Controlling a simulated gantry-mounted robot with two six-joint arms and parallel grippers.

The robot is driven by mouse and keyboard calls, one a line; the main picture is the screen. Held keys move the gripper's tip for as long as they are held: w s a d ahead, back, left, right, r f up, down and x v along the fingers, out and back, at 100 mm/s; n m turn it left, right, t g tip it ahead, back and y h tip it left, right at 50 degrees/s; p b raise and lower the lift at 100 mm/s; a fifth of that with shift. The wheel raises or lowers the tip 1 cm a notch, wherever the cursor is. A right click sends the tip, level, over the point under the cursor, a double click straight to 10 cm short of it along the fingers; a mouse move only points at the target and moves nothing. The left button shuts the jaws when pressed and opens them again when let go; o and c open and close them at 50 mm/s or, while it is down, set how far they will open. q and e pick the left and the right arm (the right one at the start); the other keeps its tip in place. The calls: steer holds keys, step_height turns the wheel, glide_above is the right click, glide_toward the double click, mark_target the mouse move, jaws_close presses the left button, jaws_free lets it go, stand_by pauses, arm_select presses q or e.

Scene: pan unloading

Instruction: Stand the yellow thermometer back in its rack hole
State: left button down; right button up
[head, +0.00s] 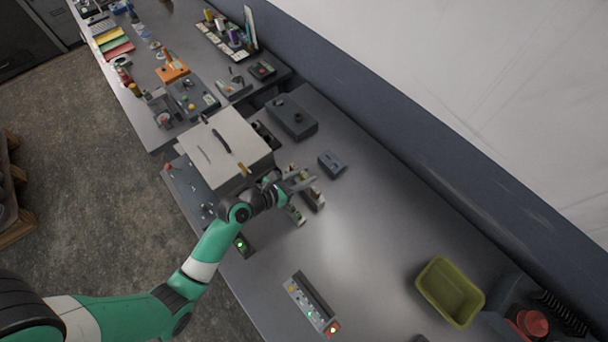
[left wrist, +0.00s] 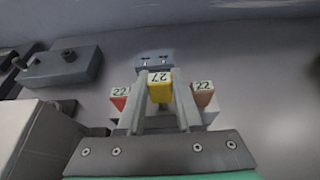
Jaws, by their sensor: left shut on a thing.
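My left gripper (head: 301,181) is shut on the yellow thermometer (left wrist: 160,88), whose white label reads 27. In the left wrist view the yellow head sits between my two finger bars (left wrist: 160,100). The rack (head: 313,201) is a small block under and beside the gripper in the head view. The yellow thermometer's lower end is hidden, so I cannot tell whether it is in a hole. My right gripper is not in view.
A large pale box (head: 222,150) with a dark handle stands close left of the gripper. A small blue-grey block (head: 332,163) lies just beyond it, and a dark grey block (head: 291,117) farther back. An olive tray (head: 428,278) stands right. The bench between is clear.

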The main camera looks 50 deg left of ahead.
arm_select(q)
steer(key=shift+f+b, duration=0.6)
steer(key=shift+f, duration=0.4)
stand_by(0.4)
steer(key=c, duration=0.5)
jaws_free()
steer(key=p+v, duration=0.2)
steer(key=v, duration=0.9)
steer(key=shift+s, duration=0.3)
steer(key=shift+r, duration=0.1)
